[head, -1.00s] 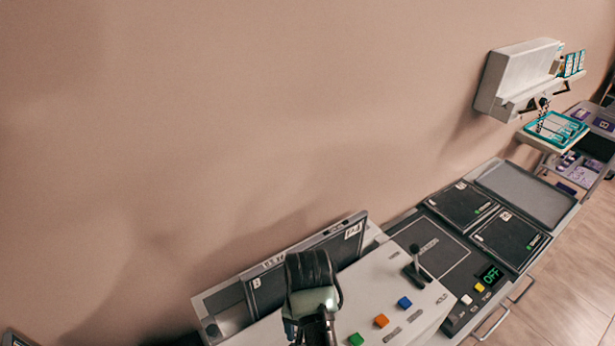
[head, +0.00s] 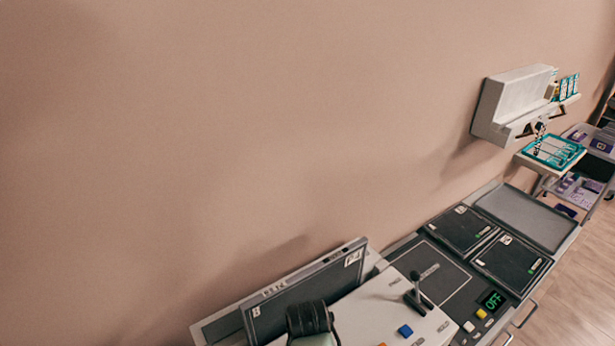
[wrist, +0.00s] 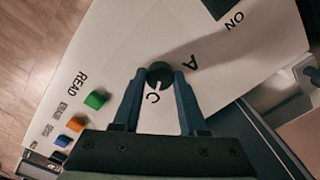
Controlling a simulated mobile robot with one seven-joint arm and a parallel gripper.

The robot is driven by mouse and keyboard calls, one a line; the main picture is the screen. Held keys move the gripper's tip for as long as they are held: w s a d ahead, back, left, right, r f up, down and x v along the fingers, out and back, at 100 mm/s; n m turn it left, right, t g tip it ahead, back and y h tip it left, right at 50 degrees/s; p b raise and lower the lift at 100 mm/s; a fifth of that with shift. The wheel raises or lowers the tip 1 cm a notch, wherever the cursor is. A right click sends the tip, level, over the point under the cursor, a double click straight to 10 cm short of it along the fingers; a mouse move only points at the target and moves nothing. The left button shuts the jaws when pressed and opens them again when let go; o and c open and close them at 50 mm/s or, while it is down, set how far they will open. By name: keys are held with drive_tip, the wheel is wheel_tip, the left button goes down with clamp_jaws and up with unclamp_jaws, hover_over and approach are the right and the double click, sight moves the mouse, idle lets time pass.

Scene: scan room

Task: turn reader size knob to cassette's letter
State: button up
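The reader (head: 362,307) is a white console at the bottom of the head view. Its black size knob (wrist: 160,73) is between my gripper's (wrist: 160,78) fingertips in the wrist view. The fingers press close on both sides with no clear gap. The knob's pale mark is on the side towards a printed C (wrist: 153,98); an A (wrist: 192,62) is at its upper right. In the head view, a dark flat panel, apparently the cassette (head: 305,297), leans at the reader's back. It has small white labels, too small to read surely.
The wrist view shows green (wrist: 96,99) and orange (wrist: 75,124) buttons at left, by the word READ. A black lever (head: 417,294) stands on the reader. Two dark panels (head: 512,264) and a grey tray (head: 527,217) lie to the right. A white wall unit (head: 512,103) hangs beyond.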

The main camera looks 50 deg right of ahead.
clamp_jaws()
drive_tip(key=shift+r+n+p, duration=0.15)
drive_tip(key=shift+n+p, duration=0.5)
drive_tip(key=shift+n, duration=0.45)
drive_tip(key=n+p, duration=0.1)
drive_tip(key=n, duration=0.2)
drive_tip(key=shift+n, duration=0.3)
drive_tip(key=n+p, duration=0.2)
drive_tip(key=n, duration=0.3)
drive_tip(key=shift+n, duration=0.4)
drive_tip(key=shift+w, duration=0.1)
drive_tip(key=o, duration=0.9)
unclamp_jaws()
